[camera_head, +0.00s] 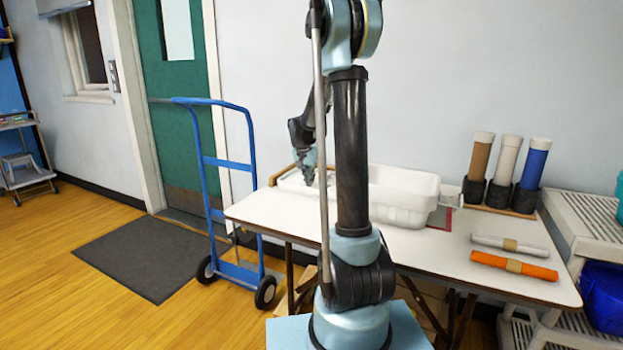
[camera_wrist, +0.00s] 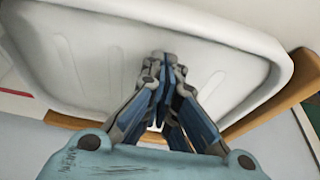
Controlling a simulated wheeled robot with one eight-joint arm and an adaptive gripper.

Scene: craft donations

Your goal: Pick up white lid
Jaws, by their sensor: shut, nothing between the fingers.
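The white lid (camera_wrist: 85,60) fills much of the wrist view, a broad white panel with a raised rim and shallow ridges. In the head view, a pale part of it (camera_head: 292,181) shows at the table's left end, partly hidden by my arm. My gripper (camera_wrist: 164,60) has its fingers together with nothing between them, and the tips lie in front of the lid's face. I cannot tell whether they touch it. In the head view my gripper (camera_head: 308,178) is over the left end of the table.
A white bin (camera_head: 405,195) stands right of the lid on the white table (camera_head: 450,262). A wooden piece (camera_wrist: 275,105) runs along the lid's edge. Capped tubes (camera_head: 508,165) and two rolls (camera_head: 513,265) occupy the right. A blue hand truck (camera_head: 228,163) stands left.

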